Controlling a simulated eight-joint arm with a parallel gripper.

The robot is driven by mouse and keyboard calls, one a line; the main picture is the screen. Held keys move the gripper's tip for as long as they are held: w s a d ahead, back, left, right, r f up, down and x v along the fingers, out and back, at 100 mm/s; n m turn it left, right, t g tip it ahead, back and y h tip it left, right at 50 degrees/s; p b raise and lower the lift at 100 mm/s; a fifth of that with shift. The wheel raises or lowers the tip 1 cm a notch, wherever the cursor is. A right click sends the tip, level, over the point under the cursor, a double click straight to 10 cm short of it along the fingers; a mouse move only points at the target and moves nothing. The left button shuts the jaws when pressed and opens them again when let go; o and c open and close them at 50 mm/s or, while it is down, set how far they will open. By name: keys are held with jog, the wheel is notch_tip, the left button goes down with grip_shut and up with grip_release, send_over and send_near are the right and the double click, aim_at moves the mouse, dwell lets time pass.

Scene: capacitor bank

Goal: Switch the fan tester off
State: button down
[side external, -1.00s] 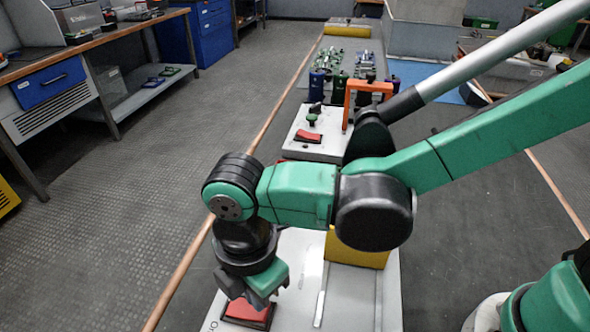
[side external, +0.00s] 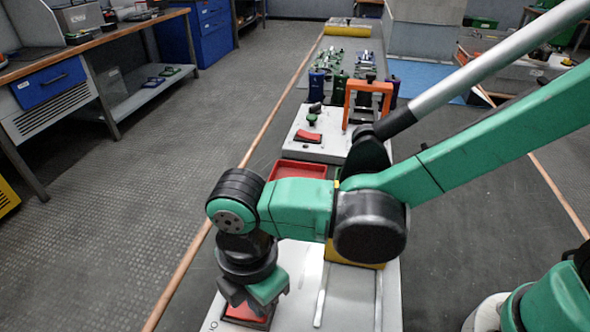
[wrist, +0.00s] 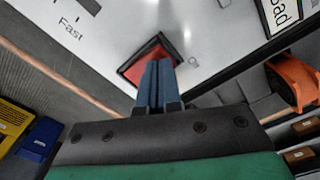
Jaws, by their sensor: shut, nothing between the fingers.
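A red rocker switch (side external: 246,315) in a dark frame sits on the near white panel (side external: 300,270), partly hidden by my gripper (side external: 252,302). In the wrist view the red switch (wrist: 146,56) lies just beyond my fingertips (wrist: 158,64), which overlap its lower right part. My fingers are shut and empty, pointing down at the switch. They look at or very close to its surface; contact cannot be told. The panel is printed with "Fast" in the wrist view (wrist: 71,29). Which way the switch is tilted is unclear.
Farther back, another white panel (side external: 325,150) carries a red rocker (side external: 308,136) and a green knob (side external: 311,118). An orange frame (side external: 368,87) stands on its right. A red tray (side external: 300,168) and a yellow block (side external: 350,262) lie nearer. Open floor lies left.

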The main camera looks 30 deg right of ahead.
jog(key=shift+f, duration=0.4)
jog(key=shift+r, duration=3.5)
jog(key=w+d+r+m+t, duration=0.1)
jog(key=d+m, duration=0.2)
jog(key=d, duration=0.1)
jog(key=w+d+r+m+t+y, duration=0.1)
jog(key=d+m, duration=0.3)
jog(key=d, duration=0.1)
jog(key=w+d+r+m+t, duration=0.1)
jog(key=w+d+m, duration=0.1)
jog(key=d+m, duration=0.2)
jog(key=shift+w+d+t, duration=0.1)
jog(key=shift+d+t, duration=0.2)
jog(key=shift+d, duration=0.25)
jog(key=s+d+m+t+h, duration=0.1)
jog(key=d+m+t, duration=0.2)
jog(key=d+m, duration=0.7)
jog(key=shift+d+f+t, duration=0.15)
jog(key=shift+d+t, duration=0.15)
jog(key=shift+d, duration=0.1)
